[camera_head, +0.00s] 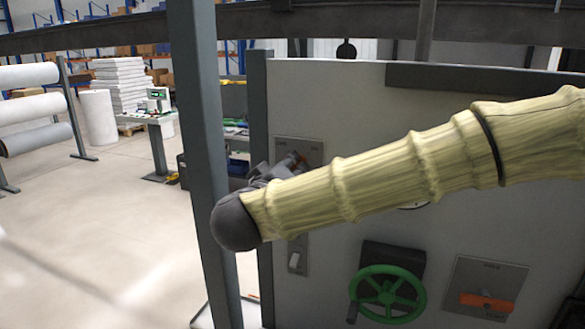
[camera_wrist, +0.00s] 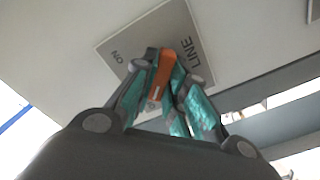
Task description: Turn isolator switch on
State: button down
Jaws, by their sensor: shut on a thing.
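The isolator switch is an orange handle (camera_wrist: 163,70) on a grey plate (camera_wrist: 125,45) marked "LINE" and "ON" in the wrist view. My gripper (camera_wrist: 160,85) has its teal-padded fingers on both sides of the handle and is shut on it. The handle lies roughly up and down in this view, and the fingers hide its sides. In the head view the plate (camera_head: 312,150) is on the white panel, and my gripper (camera_head: 285,168) is at it, with a little orange (camera_head: 293,158) showing. My arm hides the lower part of the plate.
A second orange handle (camera_head: 486,302) is at lower right. A grey post (camera_head: 206,130) stands close to my wrist. Open floor lies left.

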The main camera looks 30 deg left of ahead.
jog(key=shift+r+m, duration=0.1)
jog(key=shift+m, duration=0.3)
jog(key=m, duration=0.2)
jog(key=shift+m+b, duration=0.4)
jog(key=m+b, duration=0.4)
jog(key=m, duration=0.1)
jog(key=shift+f, duration=0.2)
jog(key=m+b, duration=0.5)
jog(key=shift+d+m, duration=0.1)
jog(key=shift+m, duration=0.3)
jog(key=m+b, duration=0.3)
jog(key=shift+r, duration=0.1)
jog(key=shift+m, duration=0.4)
